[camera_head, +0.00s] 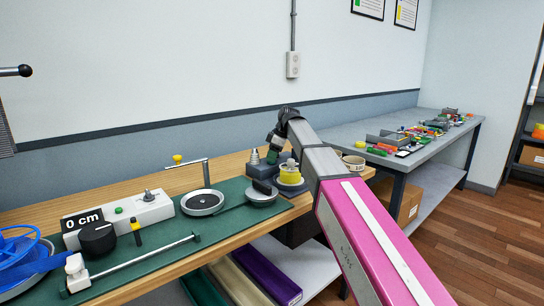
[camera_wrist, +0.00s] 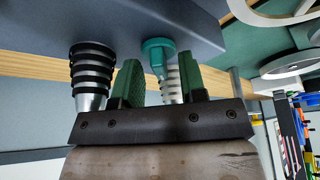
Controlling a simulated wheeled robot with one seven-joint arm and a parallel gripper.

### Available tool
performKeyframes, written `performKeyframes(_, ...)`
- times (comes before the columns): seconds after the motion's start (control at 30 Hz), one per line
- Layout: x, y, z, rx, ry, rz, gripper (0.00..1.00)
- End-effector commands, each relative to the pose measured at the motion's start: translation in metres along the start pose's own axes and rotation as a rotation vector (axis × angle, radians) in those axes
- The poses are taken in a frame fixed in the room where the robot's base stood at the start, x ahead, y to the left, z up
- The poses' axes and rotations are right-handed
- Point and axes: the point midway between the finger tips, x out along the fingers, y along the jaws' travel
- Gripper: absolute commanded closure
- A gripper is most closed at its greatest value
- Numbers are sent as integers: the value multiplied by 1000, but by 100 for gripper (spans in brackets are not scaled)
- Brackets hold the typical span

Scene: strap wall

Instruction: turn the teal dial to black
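The teal dial (camera_wrist: 158,52) shows in the wrist view on the face of a dark grey box (camera_wrist: 110,22). A pale striped shaft sits just behind it. My gripper (camera_wrist: 160,62) has two green fingers, apart, one on each side of the dial. I see a gap beside the left finger; contact at the right cannot be told. In the head view my gripper (camera_head: 272,140) is over the dark box (camera_head: 262,170) on the bench, and I cannot make out the dial clearly there. No black mark for the dial is readable.
A black ribbed cone on a metal stem (camera_wrist: 90,68) stands left of the fingers in the wrist view.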

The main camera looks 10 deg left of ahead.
Motion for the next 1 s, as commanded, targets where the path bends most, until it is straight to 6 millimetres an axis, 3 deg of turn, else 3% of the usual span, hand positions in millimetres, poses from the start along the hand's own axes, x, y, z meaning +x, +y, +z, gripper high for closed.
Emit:
performKeyframes(0.2, 0, 0, 0, 0, 0, 0, 62)
performKeyframes(0.23, 0, 0, 0, 0, 0, 0, 68)
performKeyframes(0.33, 0, 0, 0, 0, 0, 0, 100)
performKeyframes(0.73, 1, -1, 0, 26, 0, 11, 100)
performKeyframes(1.0, 2, -3, 0, 162, -1, 66, 100)
